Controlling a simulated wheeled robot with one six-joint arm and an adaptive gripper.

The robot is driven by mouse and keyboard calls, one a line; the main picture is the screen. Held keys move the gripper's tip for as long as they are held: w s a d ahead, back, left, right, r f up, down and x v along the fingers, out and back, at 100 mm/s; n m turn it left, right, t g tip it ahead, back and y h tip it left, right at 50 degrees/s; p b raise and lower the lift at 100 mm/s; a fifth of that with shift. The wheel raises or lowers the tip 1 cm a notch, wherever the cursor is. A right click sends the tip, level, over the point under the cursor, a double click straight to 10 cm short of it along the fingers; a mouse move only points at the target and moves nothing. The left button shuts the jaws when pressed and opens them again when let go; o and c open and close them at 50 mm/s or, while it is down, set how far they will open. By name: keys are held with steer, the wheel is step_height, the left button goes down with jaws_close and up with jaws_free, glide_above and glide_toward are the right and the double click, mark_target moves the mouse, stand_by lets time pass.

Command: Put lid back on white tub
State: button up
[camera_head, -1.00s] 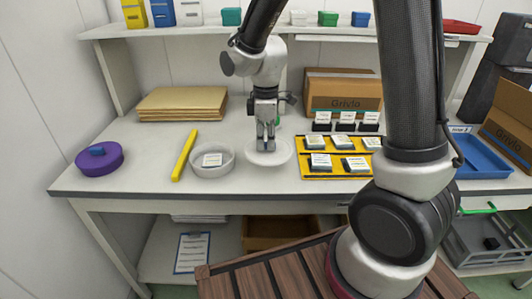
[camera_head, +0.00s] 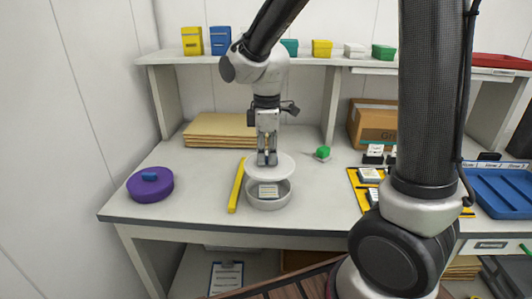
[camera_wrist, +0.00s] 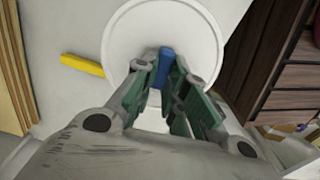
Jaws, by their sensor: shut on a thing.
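The white tub (camera_head: 267,201) stands open on the table, with a small labelled block (camera_head: 268,190) inside. My gripper (camera_head: 267,160) is shut on the white lid (camera_head: 284,166), a flat round disc. In the wrist view my gripper (camera_wrist: 164,82) grips the blue knob (camera_wrist: 164,68) in the middle of the lid (camera_wrist: 190,22). The lid is held roughly level above the tub, over its back part. A gap shows between the lid and the tub's front rim. The tub's back rim is hidden by the lid.
A yellow bar (camera_head: 237,186) lies close to the tub's left side. A purple tub with a blue knob (camera_head: 150,185) stands farther left. A green object (camera_head: 322,153) and a yellow tray (camera_head: 356,186) are to the right.

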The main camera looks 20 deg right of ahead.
steer(key=shift+a+f, duration=0.1)
steer(key=shift+f, duration=3.1)
steer(key=shift+f, duration=0.15)
steer(key=o, duration=0.7)
steer(key=shift+o, duration=0.3)
steer(key=o, duration=0.4)
steer(key=shift+o, duration=0.2)
steer(key=shift+r, duration=3.55)
